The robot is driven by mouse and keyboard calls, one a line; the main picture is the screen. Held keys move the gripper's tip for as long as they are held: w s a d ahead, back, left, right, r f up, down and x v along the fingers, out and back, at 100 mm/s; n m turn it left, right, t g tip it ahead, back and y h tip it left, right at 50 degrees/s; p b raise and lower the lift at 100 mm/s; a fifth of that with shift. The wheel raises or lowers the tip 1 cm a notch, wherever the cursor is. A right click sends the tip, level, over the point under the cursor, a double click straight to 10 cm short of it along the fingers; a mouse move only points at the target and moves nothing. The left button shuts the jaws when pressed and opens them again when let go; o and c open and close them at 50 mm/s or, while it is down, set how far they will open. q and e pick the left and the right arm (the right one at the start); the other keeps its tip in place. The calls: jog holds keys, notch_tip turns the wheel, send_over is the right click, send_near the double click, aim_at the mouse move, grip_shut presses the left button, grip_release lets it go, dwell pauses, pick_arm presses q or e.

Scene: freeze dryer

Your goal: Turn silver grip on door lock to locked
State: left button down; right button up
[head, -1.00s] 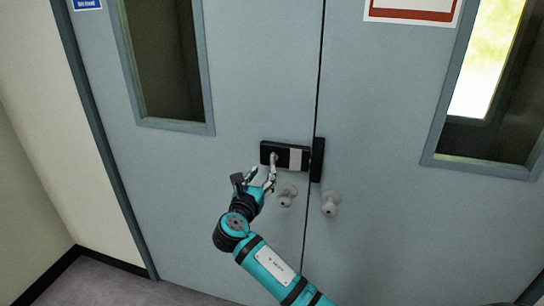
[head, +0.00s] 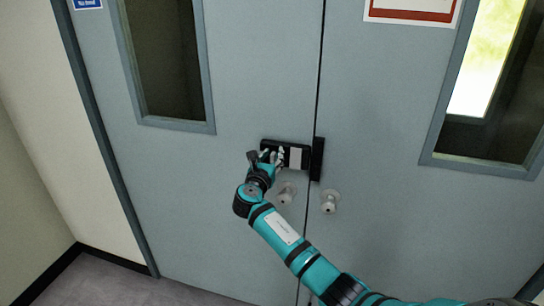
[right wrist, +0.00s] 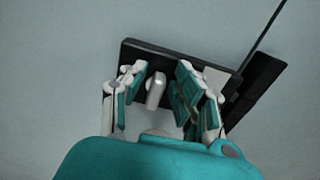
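The black door lock (head: 306,156) is fixed on the left door leaf, with a pale silver plate on its right part. It also shows in the right wrist view (right wrist: 215,72). The silver grip (right wrist: 156,91) shows in the right wrist view, on the left part of the lock, slightly tilted from upright. My right gripper (head: 272,156) is at the left part of the lock. In the right wrist view, its fingers (right wrist: 157,92) are open, one on each side of the grip, with visible gaps. My left gripper is not in view.
Two round silver knobs (head: 287,193) (head: 330,201) sit below the lock, one on each leaf. A black strike block (head: 318,159) is on the right leaf beside the lock. The door gap runs between the leaves. Both leaves have windows.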

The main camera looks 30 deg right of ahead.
grip_shut()
jog(key=m, duration=0.1)
jog(key=m+b, duration=0.1)
jog(key=m, duration=0.2)
jog(key=shift+s+d+f+b, duration=0.2)
jog(key=shift+s+b, duration=0.05)
jog(key=shift+b, duration=0.05)
jog(key=shift+s+d+f+m+b, duration=0.15)
jog(key=shift+f+m+b, duration=0.15)
jog(key=shift+m+b, duration=1.7)
jog(key=shift+s+d+f+m+b, duration=0.2)
jog(key=shift+m+b, duration=0.95)
jog(key=shift+m, duration=1.5)
jog(key=shift+s+f+m+b, duration=0.1)
jog(key=shift+f+m+b, duration=0.25)
jog(key=shift+m+b, duration=1.65)
jog(key=shift+m+p, duration=0.4)
jog(key=shift+m, duration=0.05)
